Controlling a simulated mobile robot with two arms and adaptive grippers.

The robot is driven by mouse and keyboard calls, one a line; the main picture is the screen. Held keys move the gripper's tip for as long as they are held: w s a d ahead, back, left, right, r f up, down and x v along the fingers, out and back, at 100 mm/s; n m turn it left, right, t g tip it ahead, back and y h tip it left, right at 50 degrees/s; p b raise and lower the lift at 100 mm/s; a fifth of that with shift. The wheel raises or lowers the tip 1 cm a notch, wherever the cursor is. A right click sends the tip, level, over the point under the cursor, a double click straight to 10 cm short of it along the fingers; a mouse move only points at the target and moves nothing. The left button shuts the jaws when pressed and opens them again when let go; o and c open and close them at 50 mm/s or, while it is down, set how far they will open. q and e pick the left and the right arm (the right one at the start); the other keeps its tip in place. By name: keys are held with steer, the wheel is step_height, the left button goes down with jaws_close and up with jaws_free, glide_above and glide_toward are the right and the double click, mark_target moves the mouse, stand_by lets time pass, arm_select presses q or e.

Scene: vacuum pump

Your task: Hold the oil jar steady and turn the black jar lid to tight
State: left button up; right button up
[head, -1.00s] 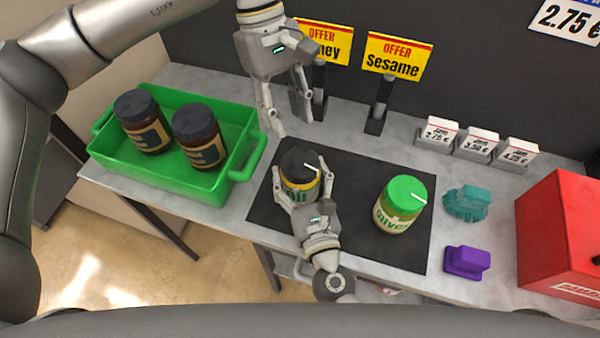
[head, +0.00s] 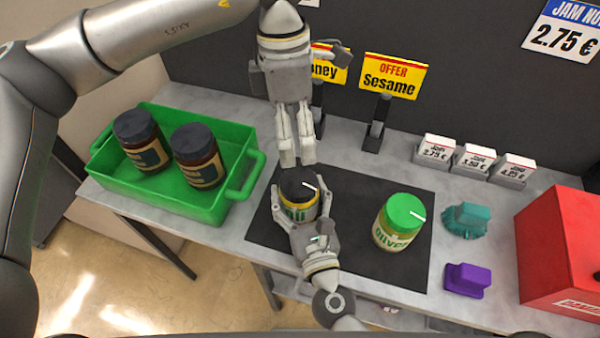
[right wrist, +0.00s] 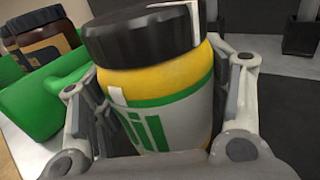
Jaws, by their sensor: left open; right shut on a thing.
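The oil jar (head: 298,212) stands upright on the black mat (head: 345,245), with its black lid (head: 299,184) on top and a white mark on the lid. My right gripper (head: 302,218) is shut on the jar's body from the front. In the right wrist view the oil jar (right wrist: 165,105) sits between both fingers, and the black lid (right wrist: 140,35) is on it, with a white mark on the lid and another on the jar's body. My left gripper (head: 298,160) is open, pointing down just behind and above the lid. Whether it touches the lid cannot be told.
An olives jar (head: 397,226) with a green lid stands on the mat to the right. A green crate (head: 215,208) holding two dark jars stands left. Teal (head: 466,219) and purple (head: 466,280) objects and a red box (head: 562,250) lie right. Sign holders stand behind.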

mark_target(300, 180)
arm_select(q)
steer(key=f+n, duration=0.3)
steer(key=f+n+t, duration=0.1)
steer(key=f+n, duration=0.2)
steer(key=f, duration=0.1)
steer(key=s+d+f+n, duration=0.1)
steer(key=f+n, duration=0.1)
steer(key=f, duration=0.1)
steer(key=shift+f+n+y, duration=0.4)
stand_by(0.4)
steer(key=c, duration=1)
